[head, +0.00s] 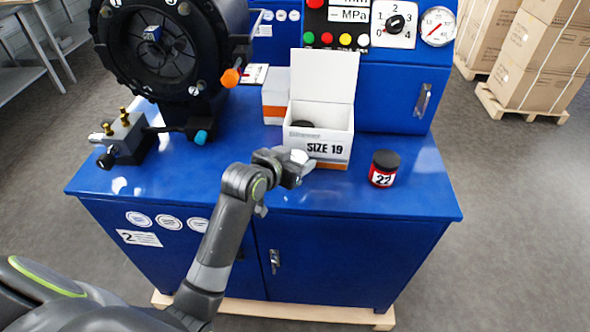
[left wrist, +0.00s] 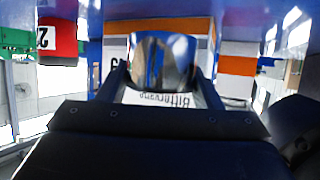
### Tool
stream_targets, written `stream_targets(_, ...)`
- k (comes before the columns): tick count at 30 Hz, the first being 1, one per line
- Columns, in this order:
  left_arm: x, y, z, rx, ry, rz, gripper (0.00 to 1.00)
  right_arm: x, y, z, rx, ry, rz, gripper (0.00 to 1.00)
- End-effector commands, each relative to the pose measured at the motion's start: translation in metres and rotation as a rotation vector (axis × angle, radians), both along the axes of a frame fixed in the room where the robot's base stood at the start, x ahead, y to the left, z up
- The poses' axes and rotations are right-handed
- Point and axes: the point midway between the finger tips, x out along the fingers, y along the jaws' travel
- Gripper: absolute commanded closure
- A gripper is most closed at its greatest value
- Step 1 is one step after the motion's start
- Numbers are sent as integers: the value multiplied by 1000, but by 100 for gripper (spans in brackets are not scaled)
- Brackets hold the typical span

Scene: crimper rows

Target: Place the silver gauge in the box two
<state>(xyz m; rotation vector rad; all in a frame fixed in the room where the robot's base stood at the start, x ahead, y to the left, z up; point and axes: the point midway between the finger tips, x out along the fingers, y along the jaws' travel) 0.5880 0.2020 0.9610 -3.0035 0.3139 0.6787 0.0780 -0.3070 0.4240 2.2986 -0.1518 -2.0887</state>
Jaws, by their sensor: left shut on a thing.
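My left gripper (head: 290,165) is in front of the lower front of an open white box labelled SIZE 19 (head: 305,142). It is shut on a shiny silver piece, the silver gauge (head: 300,156). In the left wrist view the gauge (left wrist: 162,62) sits between the two fingers of my left gripper (left wrist: 160,78), with the SIZE 19 box (left wrist: 116,48) behind it. A dark round thing (head: 302,124) shows inside that box. A second white and orange box (head: 275,98) stands behind it to the left. I see no box marked two.
A red jar with a black lid, marked 22 (head: 384,170), stands right of the SIZE 19 box on the blue bench (head: 250,190). A black fitting with brass knobs (head: 126,135) is at the left. The crimping machine (head: 165,50) and blue control panel (head: 400,85) stand behind.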

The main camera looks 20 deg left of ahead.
Motion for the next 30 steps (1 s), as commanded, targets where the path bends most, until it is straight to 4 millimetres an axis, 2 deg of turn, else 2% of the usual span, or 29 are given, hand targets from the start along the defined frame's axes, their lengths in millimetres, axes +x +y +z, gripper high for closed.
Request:
stream_targets(3, -1, 0, -20, -1, 5, 1, 69, 1, 0, -1, 0, -1, 0, 30)
stream_targets(7, 0, 0, -33, -2, 1, 1, 69, 3, 0, -1, 0, -3, 1, 30)
stream_targets(19, 0, 0, -38, -1, 0, 0, 69, 7, 0, -2, 0, -10, 2, 30)
stream_targets(20, -1, 0, -38, -1, 1, 0, 38, 7, 0, -1, 0, -10, 2, 30)
stream_targets(21, -1, 0, -38, -1, 1, 0, 33, 7, 0, -1, 0, -10, 2, 30)
stream_targets(24, -1, 0, -38, 0, 2, 0, 20, 7, 0, -1, 0, -11, 2, 30)
stream_targets(30, 0, 0, -38, -1, 1, 0, 19, 7, 0, -1, 0, -11, 2, 30)
